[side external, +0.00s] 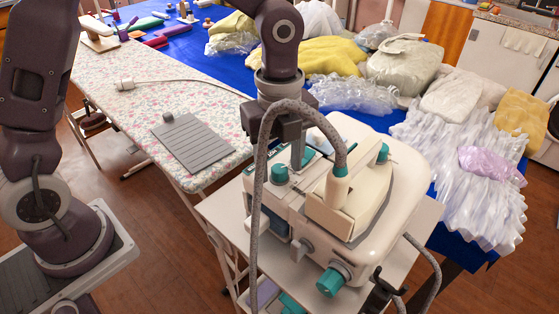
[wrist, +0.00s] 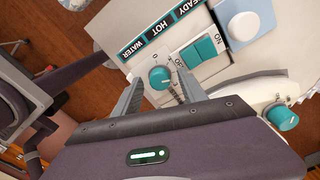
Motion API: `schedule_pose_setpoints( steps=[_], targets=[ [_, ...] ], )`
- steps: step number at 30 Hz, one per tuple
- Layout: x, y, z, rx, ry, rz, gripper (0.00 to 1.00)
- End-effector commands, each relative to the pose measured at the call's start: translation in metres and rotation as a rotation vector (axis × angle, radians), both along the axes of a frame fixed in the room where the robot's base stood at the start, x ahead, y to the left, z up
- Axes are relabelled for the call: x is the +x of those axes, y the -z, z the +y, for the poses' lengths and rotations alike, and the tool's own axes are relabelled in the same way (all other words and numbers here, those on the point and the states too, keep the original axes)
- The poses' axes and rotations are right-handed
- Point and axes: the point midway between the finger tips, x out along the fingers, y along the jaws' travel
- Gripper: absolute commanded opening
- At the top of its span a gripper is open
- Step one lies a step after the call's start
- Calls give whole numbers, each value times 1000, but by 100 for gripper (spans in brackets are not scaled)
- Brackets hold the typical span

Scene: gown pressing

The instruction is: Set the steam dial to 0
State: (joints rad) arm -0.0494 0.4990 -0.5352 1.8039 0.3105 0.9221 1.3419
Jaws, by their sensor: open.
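The steam dial (wrist: 160,77) is a small round teal knob on the pale steam station's panel, with a 0 printed beside it in the wrist view. Its exact setting is too small to read. My gripper (wrist: 159,80) is open, with one finger on each side of this knob. I cannot tell whether either finger touches it. In the side view my gripper (side external: 297,158) points down over the steam station (side external: 405,195). A teal knob (side external: 280,173) stands close to the fingers there; the side view does not show clearly whether it is the same one.
Beside the dial are a teal rocker switch (wrist: 199,51), a white cap (wrist: 244,27) and another teal knob (wrist: 282,116). The iron (side external: 350,200) rests on the station, and its grey hose (side external: 258,190) loops in front of my gripper. A floral ironing board (side external: 110,75) lies left.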

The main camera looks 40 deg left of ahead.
Motion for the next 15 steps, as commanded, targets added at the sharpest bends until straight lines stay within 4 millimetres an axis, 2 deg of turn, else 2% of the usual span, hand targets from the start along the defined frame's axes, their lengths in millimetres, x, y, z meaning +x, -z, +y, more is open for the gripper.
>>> schedule_pose_setpoints(
  steps=[2, 9, 10, 15],
  targets=[
    [0, 0, 0, 0, 0, 0, 50],
    [0, -1, 0, 0, 0, -1, 2],
    [0, -1, 0, 0, 0, -1, 0],
    [0, -1, 0, 0, -4, -1, 0]
  ],
)
